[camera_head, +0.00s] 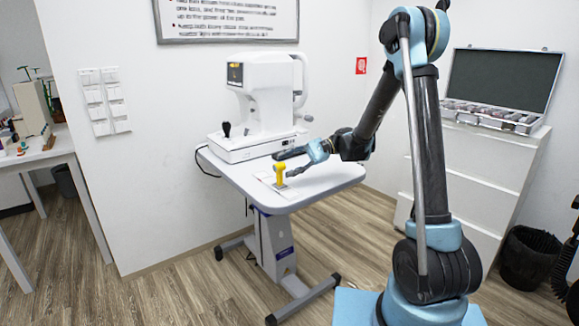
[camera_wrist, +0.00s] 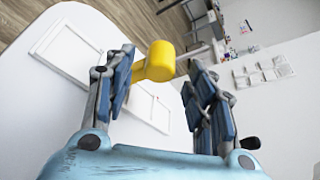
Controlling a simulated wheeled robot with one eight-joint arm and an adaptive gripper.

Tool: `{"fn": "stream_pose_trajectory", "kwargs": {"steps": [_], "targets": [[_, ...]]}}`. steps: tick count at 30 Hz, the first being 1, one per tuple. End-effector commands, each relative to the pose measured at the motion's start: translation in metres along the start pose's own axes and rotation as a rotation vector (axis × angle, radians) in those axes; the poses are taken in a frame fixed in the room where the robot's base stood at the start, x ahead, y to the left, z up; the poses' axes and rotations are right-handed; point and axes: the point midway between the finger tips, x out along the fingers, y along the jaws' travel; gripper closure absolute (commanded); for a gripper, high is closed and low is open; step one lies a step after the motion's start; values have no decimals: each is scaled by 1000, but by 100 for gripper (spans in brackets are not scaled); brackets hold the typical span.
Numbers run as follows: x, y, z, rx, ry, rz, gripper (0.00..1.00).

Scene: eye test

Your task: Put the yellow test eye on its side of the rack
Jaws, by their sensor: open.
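The yellow test eye (camera_head: 280,171) stands upright on the white table, at or on a flat pale outlined panel near the front left. In the wrist view the yellow test eye (camera_wrist: 160,62) shows between my fingertips, with a thick round head and a thinner part reaching left. My gripper (camera_head: 283,164) is open, with its fingers either side of the test eye; it also shows in the wrist view (camera_wrist: 160,58). I cannot tell whether the fingers touch it. Two white outlined frames lie on the table in the wrist view; I cannot tell if either is the rack.
A white eye-testing machine (camera_head: 262,103) stands at the back of the table (camera_head: 325,178). A white drawer cabinet (camera_head: 470,165) with an open case (camera_head: 500,90) is at the right. A black bin (camera_head: 528,256) stands on the floor. The table's right front is clear.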

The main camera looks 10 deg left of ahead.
Motion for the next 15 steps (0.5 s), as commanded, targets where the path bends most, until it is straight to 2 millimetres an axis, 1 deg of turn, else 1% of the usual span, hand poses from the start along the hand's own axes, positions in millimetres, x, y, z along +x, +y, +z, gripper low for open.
{"fn": "stream_pose_trajectory", "kwargs": {"steps": [5,15], "targets": [[-19,0,-1,1,2,-2,50],[-84,0,-1,2,2,-3,50]]}}
